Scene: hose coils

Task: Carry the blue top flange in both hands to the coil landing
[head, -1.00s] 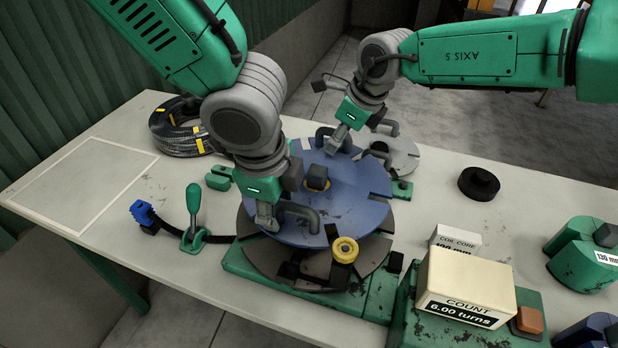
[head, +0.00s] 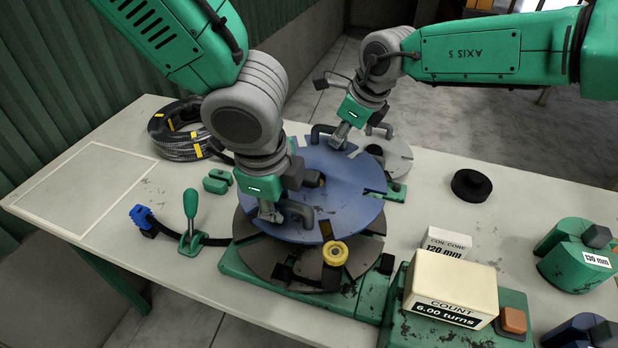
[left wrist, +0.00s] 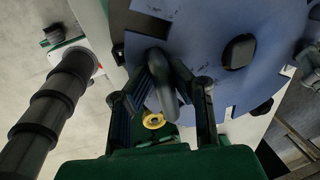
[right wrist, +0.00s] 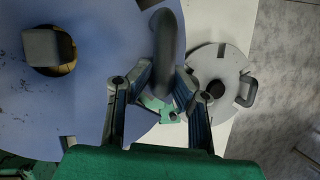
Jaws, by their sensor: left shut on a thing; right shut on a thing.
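The blue top flange (head: 345,205) is a slotted disc with two dark bar handles, held just above the dark lower plate (head: 255,252). My left gripper (head: 272,212) is shut on its near handle (head: 299,213); the left wrist view shows that handle (left wrist: 162,80) between the fingers. My right gripper (head: 342,138) is shut on the far handle (head: 322,131), also between the fingers in the right wrist view (right wrist: 167,40). A spindle top (right wrist: 42,48) shows in the flange's centre hole. A pale outlined rectangle (head: 82,190), seemingly the coil landing, is empty at the table's left.
A black hose coil (head: 180,145) lies behind the landing. A green lever (head: 191,210) and a blue-ended hose (head: 145,218) stand between landing and flange. A yellow roller (head: 336,252) is at the flange's near edge. A count box (head: 452,290) sits front right.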

